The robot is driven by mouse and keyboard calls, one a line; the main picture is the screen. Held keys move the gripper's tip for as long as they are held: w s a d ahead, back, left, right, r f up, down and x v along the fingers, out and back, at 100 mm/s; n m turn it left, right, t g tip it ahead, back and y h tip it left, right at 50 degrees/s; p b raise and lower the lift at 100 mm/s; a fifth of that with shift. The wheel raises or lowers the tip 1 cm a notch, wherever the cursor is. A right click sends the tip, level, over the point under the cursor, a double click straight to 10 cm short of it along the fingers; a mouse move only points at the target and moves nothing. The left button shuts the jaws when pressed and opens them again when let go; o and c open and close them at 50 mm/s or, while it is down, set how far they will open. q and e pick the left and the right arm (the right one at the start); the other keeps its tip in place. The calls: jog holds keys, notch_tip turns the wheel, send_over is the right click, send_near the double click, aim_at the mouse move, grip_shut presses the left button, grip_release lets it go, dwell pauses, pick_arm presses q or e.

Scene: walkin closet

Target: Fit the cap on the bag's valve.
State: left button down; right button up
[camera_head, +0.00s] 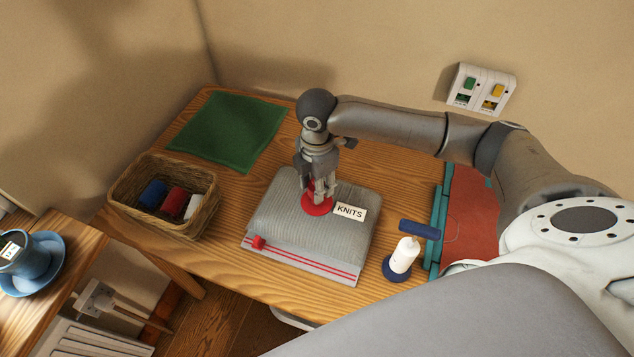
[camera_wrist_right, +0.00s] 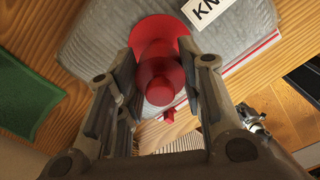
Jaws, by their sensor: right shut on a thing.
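A grey vacuum bag (camera_head: 300,222) labelled KNITS lies on the wooden table. On its top is a red round valve (camera_head: 318,207), whose disc also shows in the right wrist view (camera_wrist_right: 148,30). My right gripper (camera_head: 320,190) points down over the valve. It is shut on a red knob-shaped cap (camera_wrist_right: 160,82) in the right wrist view. The cap lines up with the valve disc, but I cannot tell whether it is seated or just above it. A red slider (camera_head: 258,242) sits on the bag's front seam. My left gripper is not in view.
A wicker basket (camera_head: 205,222) with rolled cloths stands left of the bag. A green cloth (camera_head: 230,130) lies behind. A white spool-like item with a blue base (camera_head: 402,258) stands right, near a teal-edged red mat (camera_head: 470,215). A blue cup (camera_head: 22,256) is at far left.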

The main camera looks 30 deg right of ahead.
jog(key=shift+r+p, duration=0.15)
jog(key=shift+p, duration=1.05)
dwell(1.1)
jog(key=shift+f+b, duration=0.4)
jog(key=shift+f, duration=1.45)
dwell(1.1)
jog(key=shift+p, duration=0.4)
dwell(0.5)
jog(key=shift+f, duration=0.1)
jog(key=o, duration=0.8)
jog(key=shift+o, duration=0.2)
notch_tip(320, 180, up, 12)
jog(key=shift+r, duration=0.1)
